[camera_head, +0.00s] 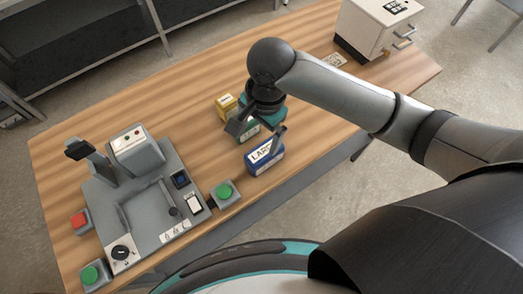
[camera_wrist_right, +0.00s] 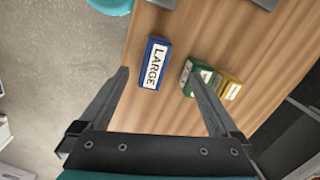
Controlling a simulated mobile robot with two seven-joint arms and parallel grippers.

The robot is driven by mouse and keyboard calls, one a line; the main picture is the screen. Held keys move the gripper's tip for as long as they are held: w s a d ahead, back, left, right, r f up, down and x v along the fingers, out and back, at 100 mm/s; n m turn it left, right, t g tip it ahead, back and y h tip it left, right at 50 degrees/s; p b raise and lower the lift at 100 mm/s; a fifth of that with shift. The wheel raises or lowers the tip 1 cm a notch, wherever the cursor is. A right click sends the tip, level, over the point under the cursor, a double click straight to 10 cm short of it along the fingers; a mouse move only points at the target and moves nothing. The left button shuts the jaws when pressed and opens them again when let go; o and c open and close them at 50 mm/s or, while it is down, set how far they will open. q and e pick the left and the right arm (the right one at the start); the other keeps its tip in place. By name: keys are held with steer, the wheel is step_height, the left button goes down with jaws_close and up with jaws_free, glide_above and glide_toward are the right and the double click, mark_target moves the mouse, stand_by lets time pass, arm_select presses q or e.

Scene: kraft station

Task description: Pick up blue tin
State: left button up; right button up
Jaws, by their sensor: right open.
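The blue tin (camera_head: 268,163) with a white "LARGE" label stands on the wooden table near its front edge. My right gripper (camera_head: 259,131) is open above the tins, its fingers apart, with nothing held. In the right wrist view the blue tin (camera_wrist_right: 154,64) lies between the two fingers in the picture, nearer the left one, beyond the fingertips and apart from them. My left gripper is not in view.
A green tin (camera_wrist_right: 187,80), partly behind my right finger, and a yellow tin (camera_wrist_right: 230,88) stand close by. A grey machine (camera_head: 144,198) with buttons fills the table's left. A white drawer box (camera_head: 377,27) stands at the far right.

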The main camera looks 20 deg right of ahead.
mark_target(265, 150)
steer(key=f, duration=0.2)
steer(key=d+f+m, duration=0.1)
steer(key=f, duration=0.2)
steer(key=d+f+m+h+b, duration=0.1)
steer(key=f, duration=0.2)
steer(key=shift+w, duration=0.3)
steer(key=shift+w+f+b, duration=0.15)
steer(key=shift+w+f, duration=0.05)
steer(key=shift+f, duration=1.2)
steer(key=shift+w+f+b, duration=0.15)
steer(key=shift+f, duration=1.2)
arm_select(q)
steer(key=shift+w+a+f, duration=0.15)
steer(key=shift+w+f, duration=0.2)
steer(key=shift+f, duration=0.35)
arm_select(e)
jaws_close()
